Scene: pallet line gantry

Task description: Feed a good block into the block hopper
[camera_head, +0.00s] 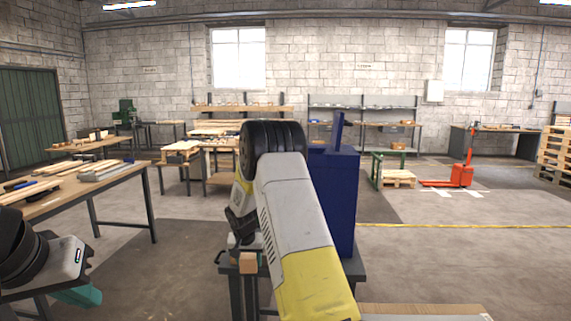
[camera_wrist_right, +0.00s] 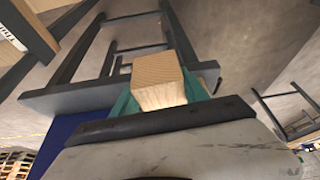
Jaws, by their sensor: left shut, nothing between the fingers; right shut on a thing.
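A wooden block (camera_wrist_right: 158,72) is between the teal fingers of my right gripper (camera_wrist_right: 160,95) in the right wrist view. It also shows as a small block (camera_head: 248,263) below my right wrist in the head view. The tall blue block hopper (camera_head: 338,205) stands just right of my right arm, which hides part of it. A blue surface (camera_wrist_right: 62,138) also shows at the lower left in the right wrist view. My left gripper (camera_head: 88,298) is shut and empty at the lower left of the head view, away from the hopper.
A dark metal stand (camera_head: 232,268) is below the block and the hopper. A workbench with planks (camera_head: 110,185) stands at the left. A wooden board (camera_head: 420,311) shows at the bottom right.

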